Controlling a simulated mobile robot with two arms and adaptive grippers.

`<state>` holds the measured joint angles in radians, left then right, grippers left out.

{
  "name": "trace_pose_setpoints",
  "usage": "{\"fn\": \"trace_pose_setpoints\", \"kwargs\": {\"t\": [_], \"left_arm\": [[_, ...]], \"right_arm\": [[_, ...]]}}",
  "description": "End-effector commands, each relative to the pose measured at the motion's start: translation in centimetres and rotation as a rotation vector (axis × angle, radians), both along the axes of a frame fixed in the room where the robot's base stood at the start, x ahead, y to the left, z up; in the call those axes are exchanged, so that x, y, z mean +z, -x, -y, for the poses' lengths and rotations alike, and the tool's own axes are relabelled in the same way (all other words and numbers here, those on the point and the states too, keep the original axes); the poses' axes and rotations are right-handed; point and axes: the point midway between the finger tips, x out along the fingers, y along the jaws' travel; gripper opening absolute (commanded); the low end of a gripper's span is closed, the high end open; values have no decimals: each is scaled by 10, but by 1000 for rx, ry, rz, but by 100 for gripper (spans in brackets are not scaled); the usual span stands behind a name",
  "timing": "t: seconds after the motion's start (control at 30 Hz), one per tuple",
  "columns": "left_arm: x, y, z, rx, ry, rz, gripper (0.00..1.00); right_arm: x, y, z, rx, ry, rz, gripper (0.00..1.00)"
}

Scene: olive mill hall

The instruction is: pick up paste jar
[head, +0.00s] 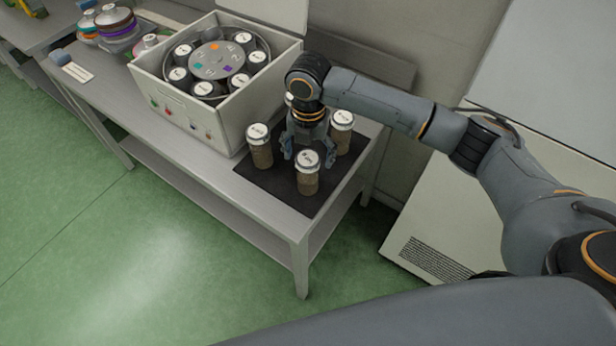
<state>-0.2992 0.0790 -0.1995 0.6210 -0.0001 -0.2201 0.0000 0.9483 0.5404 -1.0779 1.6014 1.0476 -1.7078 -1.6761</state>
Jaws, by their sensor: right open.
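Several paste jars with white lids stand upright on a black mat (276,190) at the near end of the metal table. One paste jar (261,150) is left of my right gripper, another paste jar (307,180) is in front of it, and a third paste jar (343,128) is to its right. A further white lid shows partly behind the gripper. My right gripper (309,155) points down among these jars, with its fingers apart and nothing visible between them. Whether a finger touches a jar I cannot tell. My left gripper is not in view.
A white open-topped machine (183,117) with a round carousel of jars (218,60) stands left of the mat. Stacked coloured discs (117,22) lie at the table's far end. A white cabinet (440,225) with a vent stands to the right. Green floor is clear at front left.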

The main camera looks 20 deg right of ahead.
Motion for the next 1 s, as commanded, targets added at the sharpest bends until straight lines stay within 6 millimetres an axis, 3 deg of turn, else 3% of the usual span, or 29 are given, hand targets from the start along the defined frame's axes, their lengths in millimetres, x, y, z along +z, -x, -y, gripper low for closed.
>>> {"fn": "trace_pose_setpoints", "kwargs": {"t": [0.23, 0.5, 0.77, 1.0], "left_arm": [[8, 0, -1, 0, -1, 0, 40], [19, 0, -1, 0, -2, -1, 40], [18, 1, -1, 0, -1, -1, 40], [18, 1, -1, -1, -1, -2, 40]], "right_arm": [[-18, 1, 0, -1, 1, -3, 80], [-56, 1, -1, -1, 0, 0, 80], [-60, 1, -1, 0, 0, 2, 80], [-60, 1, -1, 0, 0, 2, 35]]}}
